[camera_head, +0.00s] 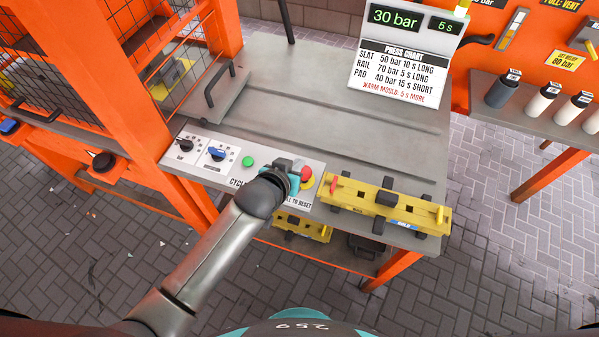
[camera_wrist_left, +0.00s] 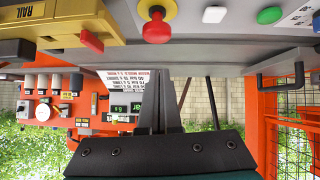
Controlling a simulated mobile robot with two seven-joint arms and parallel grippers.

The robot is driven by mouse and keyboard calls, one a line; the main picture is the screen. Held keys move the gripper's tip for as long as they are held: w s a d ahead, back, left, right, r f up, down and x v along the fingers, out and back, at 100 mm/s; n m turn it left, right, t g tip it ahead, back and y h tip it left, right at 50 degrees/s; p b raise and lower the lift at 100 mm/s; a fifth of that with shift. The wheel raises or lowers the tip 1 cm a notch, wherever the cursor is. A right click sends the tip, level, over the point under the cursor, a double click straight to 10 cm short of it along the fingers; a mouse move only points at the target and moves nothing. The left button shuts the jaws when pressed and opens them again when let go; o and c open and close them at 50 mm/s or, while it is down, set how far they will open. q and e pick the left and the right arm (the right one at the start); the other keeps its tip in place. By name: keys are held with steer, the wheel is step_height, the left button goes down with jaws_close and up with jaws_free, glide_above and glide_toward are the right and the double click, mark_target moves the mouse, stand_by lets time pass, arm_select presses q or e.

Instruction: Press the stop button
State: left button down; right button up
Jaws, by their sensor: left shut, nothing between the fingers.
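The stop button is a red mushroom head on a yellow base (camera_head: 307,174), at the right end of the grey control panel (camera_head: 215,171). My left gripper (camera_head: 284,165) is over the panel just left of the button in the head view, and its wrist partly hides the labels. In the left wrist view the red stop button (camera_wrist_left: 157,29) is above the shut fingers (camera_wrist_left: 158,97), with a visible gap between. The fingers hold nothing. My right gripper is not in view.
A green button (camera_head: 248,161) and two dials sit further left on the panel. A yellow mould (camera_head: 383,204) with a red knob (camera_head: 334,185) lies right of the button. A display and press chart (camera_head: 404,73) stand at the back. The grey bench top behind is clear.

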mark_target(305, 167)
arm_select(q)
steer(key=shift+w+d+f+b, duration=0.1)
steer(key=shift+f+b, duration=0.1)
steer(key=shift+f, duration=0.5)
steer(key=shift+w+d+f+b, duration=0.1)
steer(key=shift+w+f+b, duration=0.05)
steer(key=shift+f, duration=0.5)
steer(key=shift+w+d+f+b, duration=0.1)
steer(key=shift+f+b, duration=0.1)
steer(key=shift+f, duration=0.5)
steer(key=shift+f, duration=0.1)
